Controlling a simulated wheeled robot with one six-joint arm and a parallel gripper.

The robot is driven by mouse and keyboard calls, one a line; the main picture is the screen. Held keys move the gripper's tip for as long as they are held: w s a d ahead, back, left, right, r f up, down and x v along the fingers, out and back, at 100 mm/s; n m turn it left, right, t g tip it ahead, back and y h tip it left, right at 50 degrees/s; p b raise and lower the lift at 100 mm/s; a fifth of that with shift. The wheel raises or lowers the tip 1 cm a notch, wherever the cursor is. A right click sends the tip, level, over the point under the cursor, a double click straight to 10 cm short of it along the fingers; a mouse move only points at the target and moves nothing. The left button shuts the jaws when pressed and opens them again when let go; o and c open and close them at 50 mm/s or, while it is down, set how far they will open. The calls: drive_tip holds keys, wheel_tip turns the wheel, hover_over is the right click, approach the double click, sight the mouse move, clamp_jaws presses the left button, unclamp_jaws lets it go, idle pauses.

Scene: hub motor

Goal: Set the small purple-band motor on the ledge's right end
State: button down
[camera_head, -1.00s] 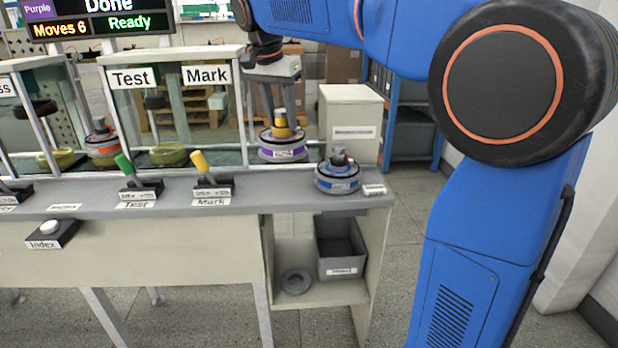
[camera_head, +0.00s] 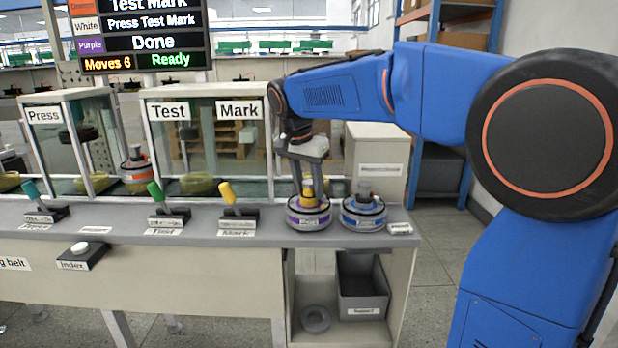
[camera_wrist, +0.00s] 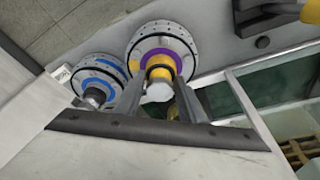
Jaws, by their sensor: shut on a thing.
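The purple-band motor (camera_head: 309,211) is at the right part of the grey ledge (camera_head: 270,238), upright, with a yellow hub on top. My gripper (camera_head: 309,183) points down and is shut on its yellow hub. In the wrist view the purple-band motor (camera_wrist: 163,62) shows between my fingers (camera_wrist: 160,88). I cannot tell whether its underside touches the ledge. A blue-band motor (camera_head: 363,213) stands on the ledge close to its right, and it also shows in the wrist view (camera_wrist: 97,80).
A small label block (camera_head: 399,228) lies at the ledge's right end. A pale cabinet (camera_head: 375,165) stands behind. Yellow (camera_head: 227,193) and green (camera_head: 156,193) levers stand to the left, before the glass booths. A grey bin (camera_head: 362,293) and a ring (camera_head: 316,319) sit on the shelf below.

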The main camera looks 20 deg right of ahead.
sight(303, 207)
drive_tip(key=shift+f, duration=0.2)
drive_tip(key=c, duration=1.2)
unclamp_jaws()
drive_tip(key=shift+o, duration=0.2)
drive_tip(key=v, duration=1.2)
drive_tip(key=s+d+f+n+t, duration=0.1)
drive_tip(key=s+d+f+n, duration=0.1)
drive_tip(key=s+f, duration=0.6)
drive_tip(key=s+d+f+n+t+y, duration=0.1)
drive_tip(key=s+d+f+n, duration=0.2)
drive_tip(key=s+f, duration=0.6)
drive_tip(key=s+d+f+n+y, duration=0.1)
drive_tip(key=s+d+f+n, duration=0.2)
drive_tip(key=s, duration=1.1)
wheel_tip(303, 207, down, 6)
drive_tip(key=shift+r+n+t, duration=0.1)
drive_tip(key=shift+n+t, duration=0.3)
drive_tip(key=shift+n, duration=0.7)
